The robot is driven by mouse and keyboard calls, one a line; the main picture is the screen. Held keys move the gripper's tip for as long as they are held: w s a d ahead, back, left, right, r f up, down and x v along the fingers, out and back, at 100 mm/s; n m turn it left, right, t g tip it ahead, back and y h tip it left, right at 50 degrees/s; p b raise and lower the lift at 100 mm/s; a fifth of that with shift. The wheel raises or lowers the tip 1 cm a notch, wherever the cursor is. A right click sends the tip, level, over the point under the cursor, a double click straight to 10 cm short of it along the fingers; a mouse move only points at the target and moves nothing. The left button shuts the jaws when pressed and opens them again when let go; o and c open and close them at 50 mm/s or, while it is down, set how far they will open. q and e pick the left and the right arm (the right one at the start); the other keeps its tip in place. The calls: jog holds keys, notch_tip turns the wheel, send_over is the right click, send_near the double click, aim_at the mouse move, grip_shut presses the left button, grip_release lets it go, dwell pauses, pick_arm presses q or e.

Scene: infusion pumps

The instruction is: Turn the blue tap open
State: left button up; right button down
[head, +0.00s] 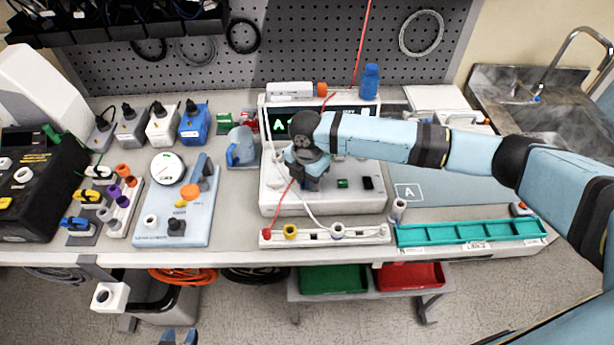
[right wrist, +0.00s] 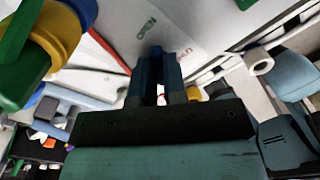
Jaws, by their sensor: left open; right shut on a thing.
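My right gripper (head: 311,181) reaches in from the right and is over the front of the white pump unit (head: 281,202). In the right wrist view its fingers (right wrist: 157,85) are closed together on a small dark blue piece (right wrist: 157,66), which looks like the blue tap. The fingers and wrist hide most of it, so the angle of its handle cannot be told. My left gripper (head: 178,338) shows only as a small part at the bottom edge of the head view, open, low in front of the bench and away from the pump unit.
A white strip (head: 360,235) with coloured ports lies in front of the pump unit, with a white tube and a red line near my right gripper. A teal tray (head: 470,232) is to the right. A blue-grey gauge board (head: 150,202) is to the left. A blue bottle (head: 370,82) stands behind.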

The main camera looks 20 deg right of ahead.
jog(key=c, duration=1.2)
grip_release()
notch_tip(320, 180, up, 14)
jog(key=shift+f+b, duration=0.1)
jog(key=shift+b, duration=0.6)
jog(key=shift+a, duration=0.1)
